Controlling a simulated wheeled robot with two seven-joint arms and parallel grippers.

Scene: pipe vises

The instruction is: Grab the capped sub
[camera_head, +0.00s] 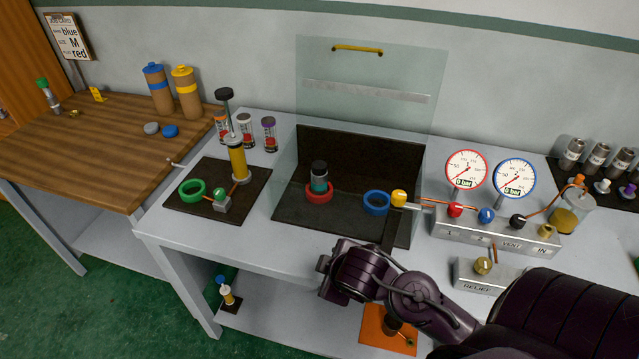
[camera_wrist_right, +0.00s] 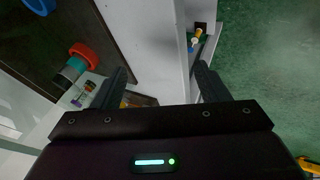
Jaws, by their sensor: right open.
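The capped sub, with a black cap (camera_head: 319,167) over a teal body (camera_head: 319,184), stands upright in the red ring vise (camera_head: 319,197) on a dark mat behind the clear panel. In the right wrist view the sub (camera_wrist_right: 68,74) and the red ring (camera_wrist_right: 86,54) are at the left, outside the jaws. My right gripper (camera_wrist_right: 163,80) is open and empty. In the head view it (camera_head: 324,278) hangs at the bench's front edge, nearer than the sub and apart from it. My left gripper is not in view.
A blue ring vise (camera_head: 376,203) with a yellow knob stands right of the sub. The gauge manifold (camera_head: 495,232) is farther right. A green ring (camera_head: 193,190) and yellow pump (camera_head: 237,158) stand on the left mat. The bench's front strip is mostly clear.

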